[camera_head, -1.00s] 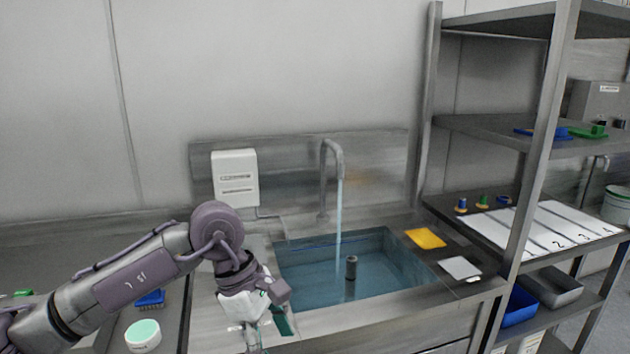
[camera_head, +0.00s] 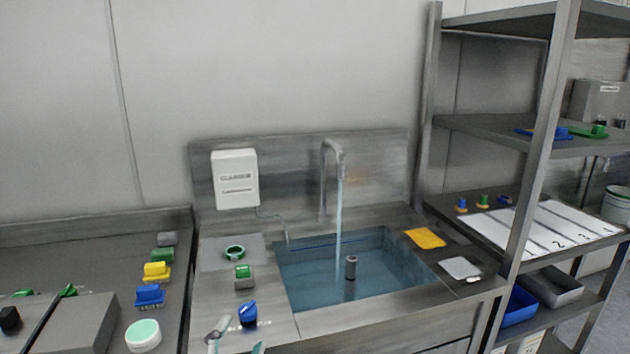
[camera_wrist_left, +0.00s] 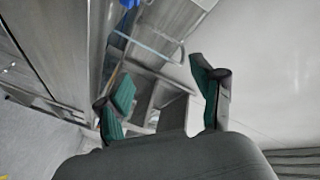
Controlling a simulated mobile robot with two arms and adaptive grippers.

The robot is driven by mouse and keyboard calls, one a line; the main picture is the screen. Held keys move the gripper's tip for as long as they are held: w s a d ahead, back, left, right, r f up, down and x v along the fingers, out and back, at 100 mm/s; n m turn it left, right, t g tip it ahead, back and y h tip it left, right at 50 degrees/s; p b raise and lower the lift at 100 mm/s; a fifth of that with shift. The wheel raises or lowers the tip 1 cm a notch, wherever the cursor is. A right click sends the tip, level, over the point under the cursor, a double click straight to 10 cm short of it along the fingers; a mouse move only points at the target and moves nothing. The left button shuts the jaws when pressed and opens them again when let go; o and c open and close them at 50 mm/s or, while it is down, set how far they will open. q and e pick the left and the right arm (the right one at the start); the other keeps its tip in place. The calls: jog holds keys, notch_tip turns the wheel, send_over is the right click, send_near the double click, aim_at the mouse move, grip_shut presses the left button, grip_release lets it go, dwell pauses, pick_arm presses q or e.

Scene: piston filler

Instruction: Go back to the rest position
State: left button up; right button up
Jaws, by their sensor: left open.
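The fingertips of my left gripper (camera_head: 238,337) show at the bottom edge of the head view, in front of the counter left of the sink. They are apart, with nothing seen between them. In the left wrist view my left gripper (camera_wrist_left: 160,92) has its green-padded fingers spread wide and empty. The rest of my left arm is out of the head view. My right gripper is in neither view.
The sink (camera_head: 410,272) holds water under a running tap (camera_head: 333,160). Blue (camera_head: 248,313) and green (camera_head: 243,271) pieces and a green ring (camera_head: 235,252) sit on the left counter. A shelf rack (camera_head: 545,130) stands at right.

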pick_arm(q)
jog(key=s+a+f+n+g+y, duration=0.1)
jog(key=s+a+f+n+g, duration=0.3)
jog(key=f, duration=0.3)
jog(key=s+a+f+n+g+y, duration=0.2)
jog(key=s+f+g, duration=0.1)
jog(key=s+f, duration=0.4)
jog(key=s+a+f+n+g, duration=0.1)
jog(key=s+f+g, duration=0.3)
jog(key=s, duration=0.3)
jog(key=s+a+f+n+g, duration=0.1)
jog(key=s+f+n+g, duration=0.15)
jog(key=s+f, duration=0.4)
notch_tip(320, 180, down, 21)
jog(key=s+m+g+p, duration=0.1)
jog(key=s+g+p, duration=0.1)
jog(key=p, duration=0.1)
jog(key=s+a+f+g+p, duration=0.1)
jog(key=s+a+f+p, duration=0.1)
jog(key=s+f, duration=1.2)
jog(key=s, duration=0.2)
jog(key=shift+s+a+f, duration=0.15)
jog(key=shift+s+a, duration=0.25)
